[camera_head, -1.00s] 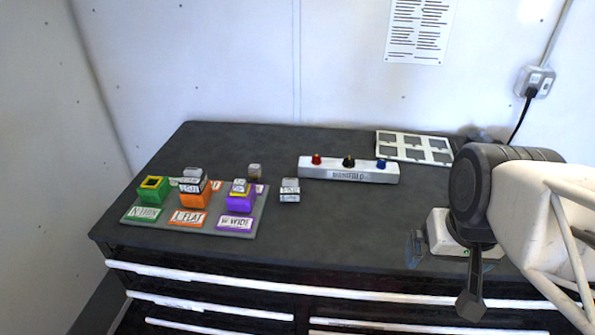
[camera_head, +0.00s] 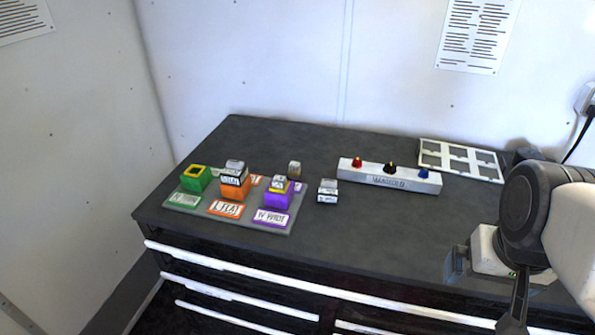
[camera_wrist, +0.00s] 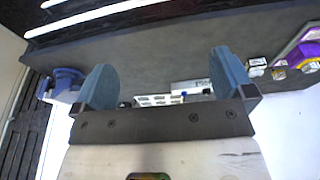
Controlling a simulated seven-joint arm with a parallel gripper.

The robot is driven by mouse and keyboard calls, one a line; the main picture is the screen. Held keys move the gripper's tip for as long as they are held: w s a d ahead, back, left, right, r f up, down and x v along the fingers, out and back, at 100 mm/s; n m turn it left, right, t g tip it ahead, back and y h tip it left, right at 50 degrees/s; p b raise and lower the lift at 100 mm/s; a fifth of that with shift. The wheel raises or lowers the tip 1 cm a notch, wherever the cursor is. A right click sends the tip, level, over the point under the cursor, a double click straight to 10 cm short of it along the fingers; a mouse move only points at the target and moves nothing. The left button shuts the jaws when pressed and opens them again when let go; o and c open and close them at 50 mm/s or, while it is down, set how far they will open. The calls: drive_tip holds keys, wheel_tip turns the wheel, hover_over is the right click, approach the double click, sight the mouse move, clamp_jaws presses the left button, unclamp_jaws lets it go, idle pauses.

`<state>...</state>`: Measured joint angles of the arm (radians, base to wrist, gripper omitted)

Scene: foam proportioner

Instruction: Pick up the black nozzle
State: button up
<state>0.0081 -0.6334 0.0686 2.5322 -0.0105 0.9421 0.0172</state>
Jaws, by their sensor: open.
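The black nozzle (camera_head: 390,167) stands upright in the middle of a white manifold block (camera_head: 402,183), between a red nozzle (camera_head: 357,162) and a blue nozzle (camera_head: 423,174). My gripper (camera_head: 455,264) is at the table's front right, nearer the front edge than the manifold and apart from it. In the wrist view my gripper (camera_wrist: 164,80) has its two blue fingers wide apart with nothing held between them. The manifold shows small beyond the fingers in that view (camera_wrist: 186,87); the black nozzle is too small to make out there surely.
A grey board with green (camera_head: 195,179), orange (camera_head: 235,187) and purple (camera_head: 277,198) holders stands at left. Small blocks (camera_head: 328,191) sit beside it. A white six-window frame (camera_head: 461,160) lies behind the manifold. The dark tabletop (camera_head: 370,235) in front of the manifold is clear.

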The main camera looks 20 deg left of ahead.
drive_tip(key=shift+c, duration=0.8)
drive_tip(key=n+g, duration=0.3)
drive_tip(key=n, duration=1.6)
hover_over(329, 182)
drive_tip(key=f, duration=0.8)
drive_tip(key=shift+s+d, duration=0.15)
drive_tip(key=shift+d, duration=0.2)
drive_tip(key=shift+w+a+f, duration=0.2)
drive_tip(key=shift+a, duration=0.15)
